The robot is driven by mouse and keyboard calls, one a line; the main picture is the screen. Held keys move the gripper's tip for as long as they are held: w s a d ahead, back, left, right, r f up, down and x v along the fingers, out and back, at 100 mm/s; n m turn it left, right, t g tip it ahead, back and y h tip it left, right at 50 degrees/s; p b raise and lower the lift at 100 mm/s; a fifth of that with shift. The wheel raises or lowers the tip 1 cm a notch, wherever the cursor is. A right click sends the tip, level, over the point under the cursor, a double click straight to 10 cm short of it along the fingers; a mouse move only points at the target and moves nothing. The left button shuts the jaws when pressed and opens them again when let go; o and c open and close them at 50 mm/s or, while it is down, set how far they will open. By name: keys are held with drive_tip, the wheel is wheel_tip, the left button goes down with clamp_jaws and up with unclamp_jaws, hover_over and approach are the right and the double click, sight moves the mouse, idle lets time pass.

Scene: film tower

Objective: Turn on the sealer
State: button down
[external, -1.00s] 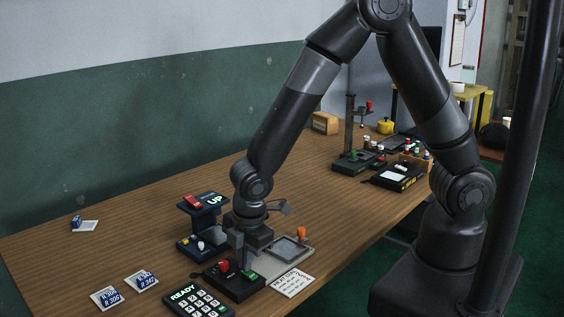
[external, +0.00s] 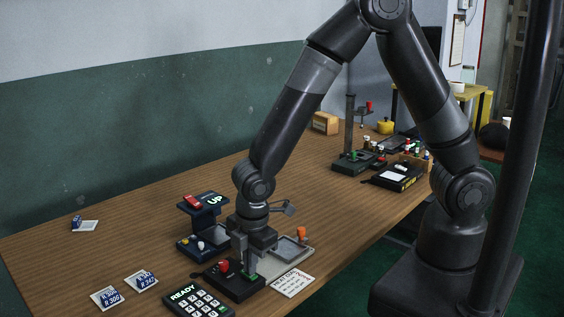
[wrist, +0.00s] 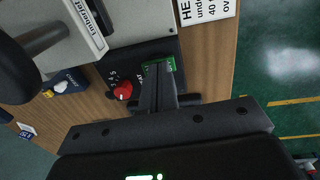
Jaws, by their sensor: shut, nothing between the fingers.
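A black control box (external: 232,287) stands near the front edge of the table, against a grey flat unit (external: 290,258) with an orange knob (external: 301,233). The box carries a red knob (external: 224,266) and a green part that shows beside my fingertips in the wrist view (wrist: 171,65). Which unit is the sealer is not labelled legibly. My gripper (external: 249,270) points down, shut and empty, with its tips at the green part. In the wrist view, the fingers (wrist: 158,70) partly cover it, and I cannot tell whether they touch it. The red knob (wrist: 123,91) is just beside them.
A keypad showing "READY" (external: 198,301) lies in front of the box. A printed card (external: 291,283) lies to the right. The table's middle is clear; more equipment (external: 352,160) stands farther back.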

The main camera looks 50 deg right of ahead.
drive_tip(key=shift+r, duration=0.1)
wheel_tip(320, 180, up, 14)
drive_tip(key=s, duration=0.2)
idle(0.5)
drive_tip(key=shift+w+a, duration=0.15)
drive_tip(key=shift+w, duration=0.5)
drive_tip(key=f, duration=0.4)
drive_tip(key=w+f, duration=0.1)
drive_tip(key=f, duration=0.8)
drive_tip(key=shift+w, duration=0.35)
drive_tip(key=shift+w+f, duration=0.15)
drive_tip(key=shift+f, duration=0.4)
